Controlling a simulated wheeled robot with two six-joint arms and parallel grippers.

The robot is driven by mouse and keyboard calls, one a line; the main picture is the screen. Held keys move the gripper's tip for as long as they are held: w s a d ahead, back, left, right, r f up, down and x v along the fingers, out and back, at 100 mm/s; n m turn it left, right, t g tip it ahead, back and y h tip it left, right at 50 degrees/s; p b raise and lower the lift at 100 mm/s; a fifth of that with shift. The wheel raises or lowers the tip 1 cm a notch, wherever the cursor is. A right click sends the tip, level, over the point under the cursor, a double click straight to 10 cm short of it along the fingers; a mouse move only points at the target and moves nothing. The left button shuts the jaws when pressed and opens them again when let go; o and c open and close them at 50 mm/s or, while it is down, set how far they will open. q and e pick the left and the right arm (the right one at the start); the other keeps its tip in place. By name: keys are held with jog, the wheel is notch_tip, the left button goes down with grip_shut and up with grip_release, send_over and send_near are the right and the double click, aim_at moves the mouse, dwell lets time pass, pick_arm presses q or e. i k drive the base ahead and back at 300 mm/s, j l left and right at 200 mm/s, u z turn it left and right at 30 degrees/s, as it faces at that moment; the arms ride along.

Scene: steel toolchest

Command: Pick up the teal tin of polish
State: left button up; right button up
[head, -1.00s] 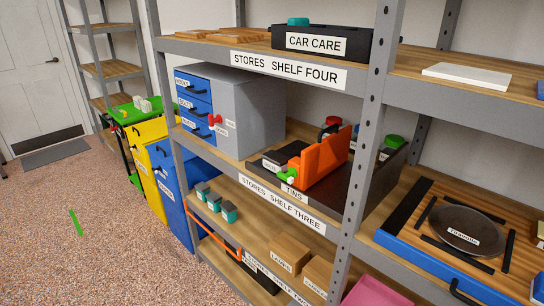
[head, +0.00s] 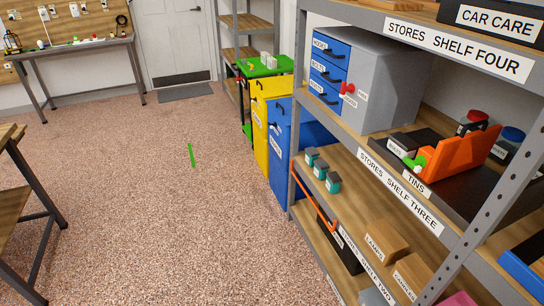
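The car care bin (head: 495,17), black with a white label, stands on shelf four at the top right and is cut off by the frame edge. No teal tin shows in it now. Neither of my grippers is in view.
A grey cabinet with blue drawers (head: 395,80) stands on shelf three. Yellow (head: 262,125) and blue (head: 300,150) cabinets stand beyond the shelf post. The speckled floor (head: 150,220) is open, with a green strip (head: 191,156) on it. A workbench (head: 70,48) stands far left.

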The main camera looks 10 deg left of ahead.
aim_at(312, 154)
jog(key=i+j+z, duration=0.15)
jog(key=z, duration=0.25)
jog(key=i+j+z, duration=0.2)
jog(key=z, duration=0.2)
jog(key=i+j+z, duration=0.2)
jog(key=z, duration=0.2)
jog(key=i+j+z, duration=0.1)
jog(key=j+z, duration=0.25)
